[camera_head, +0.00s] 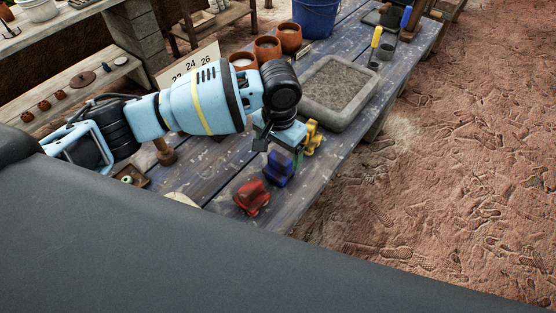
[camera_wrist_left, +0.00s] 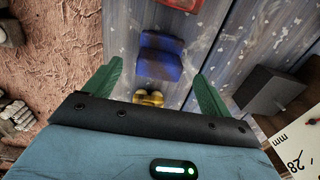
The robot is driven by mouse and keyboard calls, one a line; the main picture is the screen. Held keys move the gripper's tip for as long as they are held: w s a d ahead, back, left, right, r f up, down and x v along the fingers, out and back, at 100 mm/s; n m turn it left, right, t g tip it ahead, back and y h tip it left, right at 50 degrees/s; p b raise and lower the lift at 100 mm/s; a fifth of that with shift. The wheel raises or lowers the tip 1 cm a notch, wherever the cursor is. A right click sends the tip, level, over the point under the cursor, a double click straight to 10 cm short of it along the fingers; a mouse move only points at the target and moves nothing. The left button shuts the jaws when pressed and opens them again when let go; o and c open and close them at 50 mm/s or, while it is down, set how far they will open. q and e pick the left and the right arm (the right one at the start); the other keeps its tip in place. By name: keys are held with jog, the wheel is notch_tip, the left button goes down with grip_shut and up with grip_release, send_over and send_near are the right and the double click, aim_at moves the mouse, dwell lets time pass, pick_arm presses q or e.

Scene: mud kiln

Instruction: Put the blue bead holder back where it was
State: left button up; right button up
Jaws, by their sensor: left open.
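The blue bead holder (camera_head: 280,169) stands on the worn blue-grey table (camera_head: 218,178) between a red holder (camera_head: 252,197) and a yellow holder (camera_head: 313,138). My left gripper (camera_head: 283,150) is over the blue holder, open and empty. In the left wrist view the blue holder (camera_wrist_left: 160,58) appears between the two green fingers (camera_wrist_left: 157,75), with visible gaps on both sides. The yellow holder (camera_wrist_left: 149,98) shows nearer the palm, and the red holder (camera_wrist_left: 183,4) is cut off at the top edge. The gripper partly hides the blue holder's top in the head view. My right gripper is out of view.
A grey stone tray (camera_head: 345,92) lies beyond the holders. Terracotta cups (camera_head: 267,48) and a blue bucket (camera_head: 315,15) stand farther back. A numbered card (camera_head: 193,66) stands behind my arm. The table's right edge drops to earthen floor (camera_head: 450,170).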

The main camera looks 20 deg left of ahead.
pick_arm(q)
notch_tip(320, 180, up, 7)
jog(key=shift+f, duration=0.2)
dwell(0.6)
